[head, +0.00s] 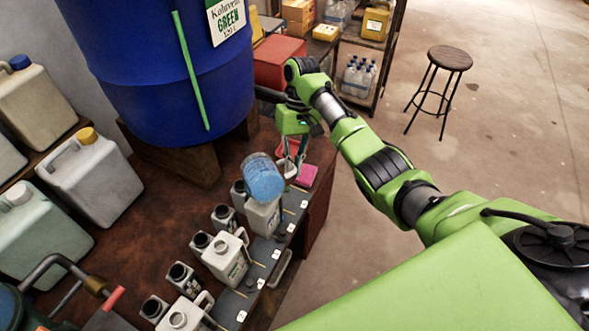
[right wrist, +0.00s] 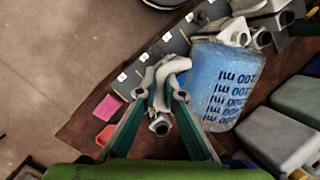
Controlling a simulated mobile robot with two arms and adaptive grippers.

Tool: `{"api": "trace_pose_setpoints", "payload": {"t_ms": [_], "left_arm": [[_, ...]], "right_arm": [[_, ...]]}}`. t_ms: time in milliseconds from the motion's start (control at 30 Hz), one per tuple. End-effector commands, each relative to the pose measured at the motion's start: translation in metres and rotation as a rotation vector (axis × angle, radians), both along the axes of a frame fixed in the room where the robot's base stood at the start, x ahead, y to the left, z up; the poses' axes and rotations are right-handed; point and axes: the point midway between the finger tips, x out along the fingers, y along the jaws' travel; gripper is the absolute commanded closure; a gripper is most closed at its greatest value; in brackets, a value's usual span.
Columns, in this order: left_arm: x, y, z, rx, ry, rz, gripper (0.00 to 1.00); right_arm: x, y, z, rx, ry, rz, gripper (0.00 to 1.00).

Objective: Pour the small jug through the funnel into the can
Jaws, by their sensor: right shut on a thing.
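No stream of liquid shows clearly. My left gripper is not in view.
Several cans stand along the bench, including a pale one (head: 226,257). A pink block (head: 306,175) lies near the bench's right edge. A large blue vat (head: 150,70) stands behind. Big canisters (head: 85,175) are at left. A stool (head: 450,58) stands on open floor.

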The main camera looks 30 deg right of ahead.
Motion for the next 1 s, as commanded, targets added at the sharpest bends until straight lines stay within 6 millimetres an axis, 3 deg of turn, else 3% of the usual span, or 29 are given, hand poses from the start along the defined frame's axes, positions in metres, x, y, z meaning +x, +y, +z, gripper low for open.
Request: {"api": "trace_pose_setpoints", "payload": {"t_ms": [600,1000], "left_arm": [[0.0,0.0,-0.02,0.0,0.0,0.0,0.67],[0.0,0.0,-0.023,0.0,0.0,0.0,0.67]], "right_arm": [[0.01,0.0,0.004,0.006,0.135,0.0,1.0],[0.01,0.0,0.007,0.007,0.155,0.001,1.0]]}}
